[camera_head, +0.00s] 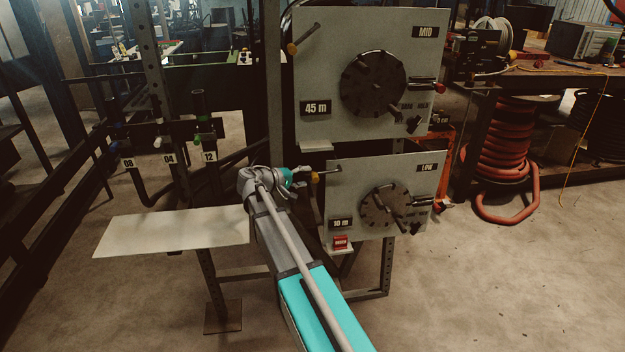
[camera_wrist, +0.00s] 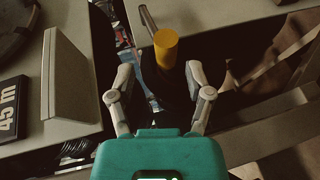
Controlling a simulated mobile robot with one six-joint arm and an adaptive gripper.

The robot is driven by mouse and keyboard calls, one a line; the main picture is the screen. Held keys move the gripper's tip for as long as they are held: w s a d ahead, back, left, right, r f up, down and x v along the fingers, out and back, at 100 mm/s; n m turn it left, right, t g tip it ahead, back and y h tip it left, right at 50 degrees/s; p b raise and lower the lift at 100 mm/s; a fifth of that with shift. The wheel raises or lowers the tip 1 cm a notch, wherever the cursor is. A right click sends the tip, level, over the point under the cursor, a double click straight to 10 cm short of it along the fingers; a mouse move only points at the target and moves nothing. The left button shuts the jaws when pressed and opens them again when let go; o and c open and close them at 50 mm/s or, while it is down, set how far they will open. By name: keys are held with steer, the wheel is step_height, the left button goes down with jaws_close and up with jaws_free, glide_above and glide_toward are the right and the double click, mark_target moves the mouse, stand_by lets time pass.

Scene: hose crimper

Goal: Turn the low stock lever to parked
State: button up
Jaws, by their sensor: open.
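The low stock lever (camera_head: 327,172) is on the upper left of the LOW panel (camera_head: 340,205). It is a thin dark rod with a yellow knob at its left end, and the rod slopes up to the right. In the wrist view the yellow knob (camera_wrist: 166,46) is just beyond my fingertips, roughly centred between them, with a short piece of rod behind it. My gripper (camera_wrist: 160,76) is open and empty. In the head view my gripper (camera_head: 297,178) is just left of the knob. I cannot tell whether a finger touches it.
The MID panel (camera_head: 310,75) stands above, with its own yellow-knobbed lever (camera_head: 304,38). A ledge (camera_head: 315,145) juts out under it, and shows close left of my gripper in the wrist view (camera_wrist: 66,78). A pale shelf (camera_head: 170,230) is at left. A dial (camera_head: 390,208) is on the LOW panel.

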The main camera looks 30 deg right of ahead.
mark_target(313, 175)
steer(key=shift+b+x, duration=0.4)
steer(key=shift+x, duration=1.85)
